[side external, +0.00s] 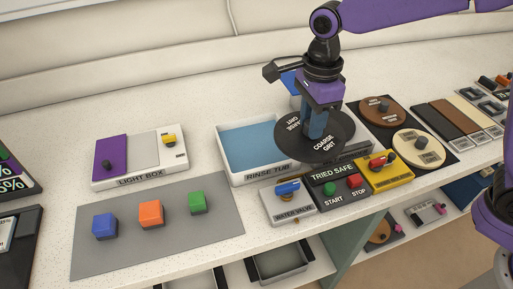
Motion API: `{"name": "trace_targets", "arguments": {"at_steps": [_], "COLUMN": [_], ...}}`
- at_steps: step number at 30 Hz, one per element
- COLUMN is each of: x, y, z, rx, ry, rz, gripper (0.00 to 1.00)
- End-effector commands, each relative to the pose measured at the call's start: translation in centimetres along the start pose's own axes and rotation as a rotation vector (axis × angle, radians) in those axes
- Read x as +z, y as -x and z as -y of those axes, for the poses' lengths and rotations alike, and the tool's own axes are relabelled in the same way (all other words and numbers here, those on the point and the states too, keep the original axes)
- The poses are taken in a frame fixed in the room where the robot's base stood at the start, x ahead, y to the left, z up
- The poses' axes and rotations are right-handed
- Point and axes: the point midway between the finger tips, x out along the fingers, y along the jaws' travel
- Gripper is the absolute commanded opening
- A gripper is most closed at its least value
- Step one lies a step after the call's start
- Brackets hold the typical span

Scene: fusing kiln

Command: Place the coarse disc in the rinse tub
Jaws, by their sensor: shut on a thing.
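The coarse disc (294,146) is a flat black round plate with white "COARSE GRIT" lettering. My gripper (316,128) points down at the disc's middle and is shut on it; the fingertips and the part they grip are hard to make out. The disc appears raised and overlaps the right end of the rinse tub (262,175) in the side view. The rinse tub is a white rectangular tub with a blue inside, labelled on its front wall. How high the disc is above the tub cannot be told.
A water valve (290,207) and a start/stop panel (345,190) stand in front. A yellow box with a red lever (385,172) is at right. Brown (383,110) and cream (419,147) discs lie on a black mat. A light box (140,157) and coloured blocks are left.

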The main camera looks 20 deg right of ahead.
Motion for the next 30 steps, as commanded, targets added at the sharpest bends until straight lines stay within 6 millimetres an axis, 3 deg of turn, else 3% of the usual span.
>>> {"name": "trace_targets", "arguments": {"at_steps": [18, 24, 30], "x": [5.3, 6.6, 7.4], "y": [-4.5, -7.4, -9.0], "z": [7.6, 9.5, 10.7], "rx": [0.001, 0.002, 0.000], "ry": [0.003, 0.003, 0.003], "rz": [-0.001, -0.001, 0.000], "gripper": [0.00, 0.00, 0.00]}}
